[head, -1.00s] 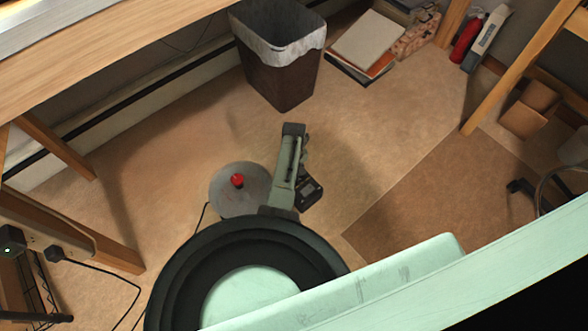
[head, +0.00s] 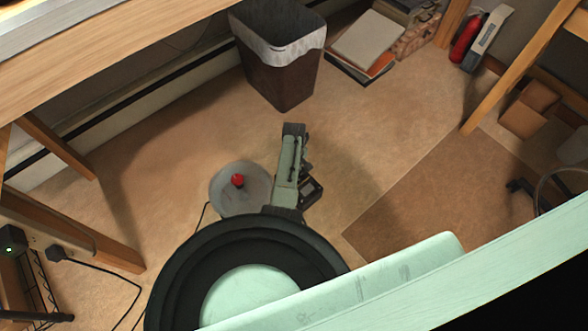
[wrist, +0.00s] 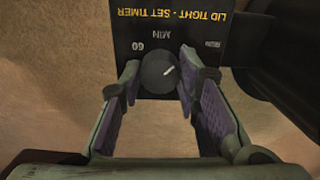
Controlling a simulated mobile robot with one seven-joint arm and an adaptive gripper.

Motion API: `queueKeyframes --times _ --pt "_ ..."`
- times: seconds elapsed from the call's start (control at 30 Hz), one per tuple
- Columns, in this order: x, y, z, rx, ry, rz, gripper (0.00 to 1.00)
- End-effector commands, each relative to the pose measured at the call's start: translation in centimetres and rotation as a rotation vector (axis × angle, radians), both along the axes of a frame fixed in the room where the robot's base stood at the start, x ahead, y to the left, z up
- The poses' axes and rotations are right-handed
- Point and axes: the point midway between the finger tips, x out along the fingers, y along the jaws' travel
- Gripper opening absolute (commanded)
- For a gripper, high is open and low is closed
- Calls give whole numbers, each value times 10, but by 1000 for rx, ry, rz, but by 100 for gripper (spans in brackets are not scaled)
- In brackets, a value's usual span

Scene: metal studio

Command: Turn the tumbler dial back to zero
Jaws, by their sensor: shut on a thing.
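The dial (wrist: 157,72) is a dark round knob with a short white pointer mark, on a black panel (wrist: 210,22) with yellow lettering. In the wrist view the lettering is upside down, and the pointer leans up and right. My gripper (wrist: 158,80) has its purple-padded fingers on both sides of the dial and is shut on it. In the head view a round grey lid with a red knob (head: 237,181) shows left of my arm, apparently the tumbler's. The dial and my fingertips cannot be made out there.
A lined waste bin (head: 280,65) stands behind on the floor. Books (head: 367,40) and a red extinguisher (head: 466,40) are at the back right. A table leg (head: 90,232) and a black cord (head: 115,280) are at left.

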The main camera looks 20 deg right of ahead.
Motion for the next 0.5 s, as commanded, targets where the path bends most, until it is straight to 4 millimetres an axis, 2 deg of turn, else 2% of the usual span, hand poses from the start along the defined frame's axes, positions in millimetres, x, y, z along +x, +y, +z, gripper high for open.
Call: queueKeyframes --times 0.17,0.2,0.5 --pt "0 0 0 1 0 0 2" --pt "0 0 0 0 0 0 31" --pt "0 0 0 0 0 -1 50"
